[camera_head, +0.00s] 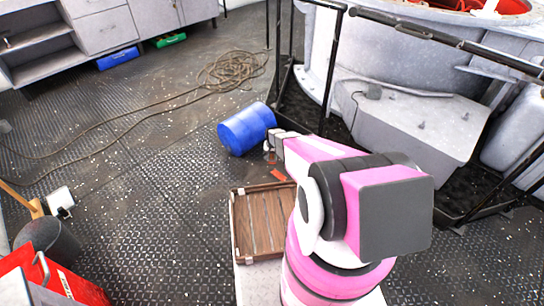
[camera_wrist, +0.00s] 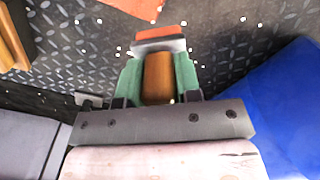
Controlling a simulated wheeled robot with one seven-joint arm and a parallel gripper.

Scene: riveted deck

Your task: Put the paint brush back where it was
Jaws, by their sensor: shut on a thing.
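The paint brush (camera_wrist: 158,80) is between the green fingertips of my gripper (camera_wrist: 157,72) in the wrist view. Its brown handle lies in the jaws, and its grey band and orange-red end point away from the wrist. In the head view my gripper (camera_head: 271,147) is shut above the deck, between the blue barrel and the wooden crate; the brush there is small and partly hidden. A flat orange patch (camera_head: 278,174) shows beyond the gripper near the crate, and also at the top of the wrist view (camera_wrist: 138,6). I cannot tell whether the brush touches anything below.
A blue barrel (camera_head: 243,130) lies close beside my gripper. A slatted wooden crate (camera_head: 236,240) is just in front. Black railings (camera_head: 328,75) stand at right. Coiled rope (camera_head: 232,70) lies behind. A red toolbox (camera_head: 60,283) is at lower left. The deck at left is mostly clear.

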